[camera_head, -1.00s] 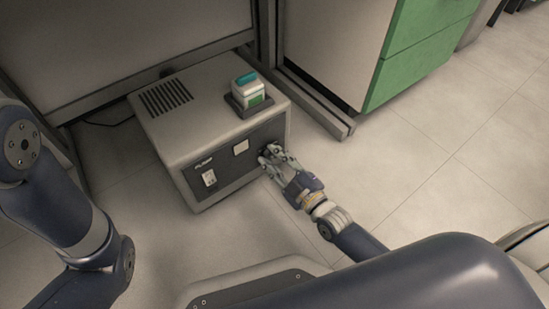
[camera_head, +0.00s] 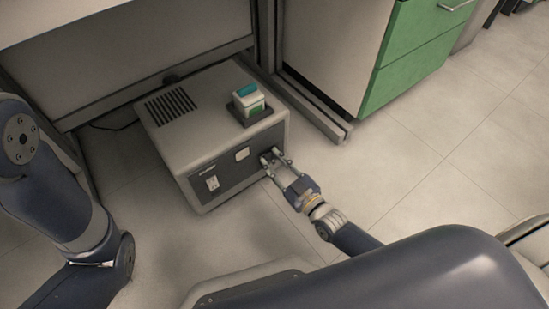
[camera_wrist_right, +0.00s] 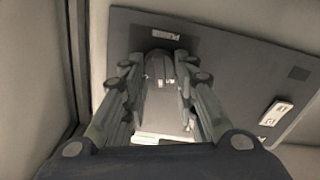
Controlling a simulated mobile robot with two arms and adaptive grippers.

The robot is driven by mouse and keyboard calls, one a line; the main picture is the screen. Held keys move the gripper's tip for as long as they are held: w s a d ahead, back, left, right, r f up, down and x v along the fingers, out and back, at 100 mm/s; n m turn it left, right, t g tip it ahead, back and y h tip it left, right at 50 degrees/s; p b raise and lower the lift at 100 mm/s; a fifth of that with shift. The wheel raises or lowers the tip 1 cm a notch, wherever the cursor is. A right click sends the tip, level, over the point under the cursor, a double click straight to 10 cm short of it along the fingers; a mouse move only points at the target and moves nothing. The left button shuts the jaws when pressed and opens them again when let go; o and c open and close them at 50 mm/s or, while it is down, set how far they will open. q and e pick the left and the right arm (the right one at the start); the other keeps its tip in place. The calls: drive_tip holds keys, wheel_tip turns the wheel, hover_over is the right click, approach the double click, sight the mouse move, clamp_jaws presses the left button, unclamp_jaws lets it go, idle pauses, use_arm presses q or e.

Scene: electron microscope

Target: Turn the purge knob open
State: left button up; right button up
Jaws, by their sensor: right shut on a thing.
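The purge knob (camera_wrist_right: 160,64) is a dark knob on the dark front panel (camera_wrist_right: 225,58) of a grey box (camera_head: 196,127). In the right wrist view it sits between the two fingers of my right gripper (camera_wrist_right: 158,72), which is shut on it. In the head view my right gripper (camera_head: 273,158) reaches the right end of the box's front panel, and its fingers largely hide the knob. My left gripper is out of view; only part of the left arm shows at the left edge.
The panel also has a white rocker switch (camera_head: 212,183) and a pale square (camera_head: 242,154). A small white and teal container (camera_head: 248,99) stands in a dark holder on top of the box. A green-drawer cabinet (camera_head: 415,65) stands behind right. The floor at right is clear.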

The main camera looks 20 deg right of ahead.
drive_tip(key=m+p, duration=0.1)
drive_tip(key=m, duration=0.5)
drive_tip(key=m+p, duration=0.1)
drive_tip(key=m, duration=0.2)
drive_tip(key=shift+w+d+p, duration=0.15)
drive_tip(key=shift+d+p, duration=0.15)
drive_tip(key=shift+p, duration=0.05)
drive_tip(key=shift+f+m, duration=0.1)
drive_tip(key=shift+m, duration=1.3)
drive_tip(key=shift+d, duration=0.1)
drive_tip(key=o, duration=1)
